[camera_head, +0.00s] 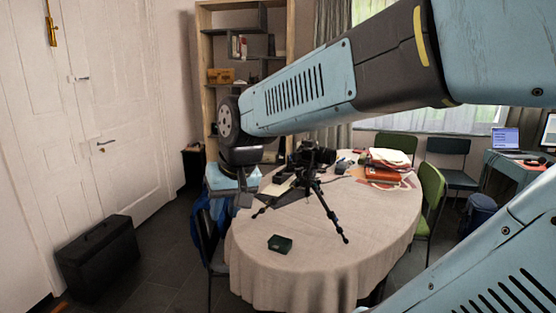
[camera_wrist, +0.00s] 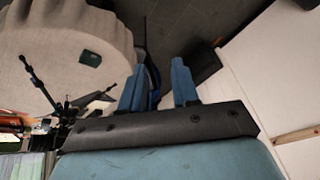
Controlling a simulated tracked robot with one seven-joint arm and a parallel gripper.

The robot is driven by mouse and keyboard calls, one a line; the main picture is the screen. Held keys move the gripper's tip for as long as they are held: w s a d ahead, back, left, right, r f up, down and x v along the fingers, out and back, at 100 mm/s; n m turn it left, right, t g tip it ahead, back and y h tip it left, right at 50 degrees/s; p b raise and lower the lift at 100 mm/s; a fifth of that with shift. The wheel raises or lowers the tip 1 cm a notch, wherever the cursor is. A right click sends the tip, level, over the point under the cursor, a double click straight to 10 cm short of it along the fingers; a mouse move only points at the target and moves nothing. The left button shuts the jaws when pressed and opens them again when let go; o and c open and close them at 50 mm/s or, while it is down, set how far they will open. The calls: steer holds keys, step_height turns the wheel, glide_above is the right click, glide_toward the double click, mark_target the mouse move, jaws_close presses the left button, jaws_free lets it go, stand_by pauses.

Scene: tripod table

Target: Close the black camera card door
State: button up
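The black camera (camera_head: 316,155) sits on a black tripod (camera_head: 318,194) on the round table (camera_head: 325,255). It is small and dark in the head view, and I cannot make out its card door or whether that door is open. My gripper (camera_wrist: 158,76) shows in the wrist view with its two blue fingers apart and nothing between them. In the head view my gripper hangs left of the camera, near the table's left edge, apart from the camera. The wrist view shows a tripod leg at the left, with the camera not clearly visible.
A small dark green box (camera_head: 280,243) lies on the front of the table. Books (camera_head: 384,170) and papers are at its back right. A chair (camera_head: 211,240) stands at the table's left, a green chair (camera_head: 431,192) at its right. A black case (camera_head: 98,258) stands on the floor.

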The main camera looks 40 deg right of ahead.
steer(key=w+d+f+m+g, duration=0.2)
steer(key=w+d+f+m, duration=0.3)
steer(key=f, duration=0.3)
steer(key=w+d+f+m+g, duration=0.1)
steer(key=w+d+f+m, duration=0.1)
steer(key=w+d+f, duration=0.4)
steer(key=w+d+f+m+g+h, duration=0.1)
steer(key=w+d+f+m+h, duration=0.15)
steer(key=d+f, duration=0.35)
steer(key=w+d+f+m+g+h, duration=0.2)
steer(key=d+f+m+h, duration=0.25)
steer(key=d, duration=0.35)
steer(key=w+d+r+m+h, duration=0.1)
steer(key=w+d+r+h, duration=0.3)
steer(key=d+r+h, duration=0.3)
steer(key=w+a+r+t+h, duration=0.25)
steer(key=w+r+h, duration=0.25)
steer(key=w+r, duration=0.5)
glide_toward(297, 157)
steer(key=shift+t, duration=0.45)
steer(key=d, duration=0.2)
steer(key=d+r, duration=0.1)
steer(key=d, duration=0.1)
steer(key=shift+d+r, duration=0.1)
steer(key=shift+d, duration=0.1)
